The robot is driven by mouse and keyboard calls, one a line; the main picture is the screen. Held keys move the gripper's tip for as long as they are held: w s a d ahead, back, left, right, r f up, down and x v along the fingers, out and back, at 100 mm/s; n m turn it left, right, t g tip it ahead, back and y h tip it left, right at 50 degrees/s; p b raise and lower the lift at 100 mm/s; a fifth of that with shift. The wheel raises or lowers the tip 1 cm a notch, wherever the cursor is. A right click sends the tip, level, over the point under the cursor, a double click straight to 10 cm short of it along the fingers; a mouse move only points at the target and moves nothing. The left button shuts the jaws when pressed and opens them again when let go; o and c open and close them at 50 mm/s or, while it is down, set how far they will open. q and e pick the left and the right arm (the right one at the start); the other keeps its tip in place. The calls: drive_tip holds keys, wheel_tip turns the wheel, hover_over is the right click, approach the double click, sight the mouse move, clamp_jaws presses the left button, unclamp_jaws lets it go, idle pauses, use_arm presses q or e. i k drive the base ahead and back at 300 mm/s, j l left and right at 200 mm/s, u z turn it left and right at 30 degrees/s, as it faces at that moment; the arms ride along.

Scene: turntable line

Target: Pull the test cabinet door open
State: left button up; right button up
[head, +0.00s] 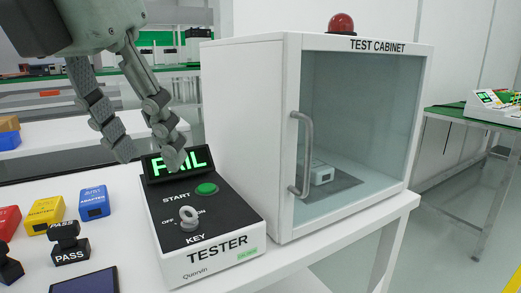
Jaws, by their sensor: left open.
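The white test cabinet (245,120) stands on the white table right of the middle. Its glass door (375,110) faces front right and looks closed. A grey vertical bar handle (307,150) sits near the door's left edge. A small white device (321,173) lies on a dark mat inside, seen through the glass. My left gripper (149,160) is open and empty, pointing down above and behind the tester, left of the cabinet and well apart from the handle. My right gripper is not in view.
The tester (213,253), with a lit FAIL display, a green button and a key, stands left of the cabinet. A PASS stamp (69,244), a blue adapter box (94,202) and a yellow box (45,214) are at the left.

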sight(295, 42)
drive_tip(key=k, duration=1.45)
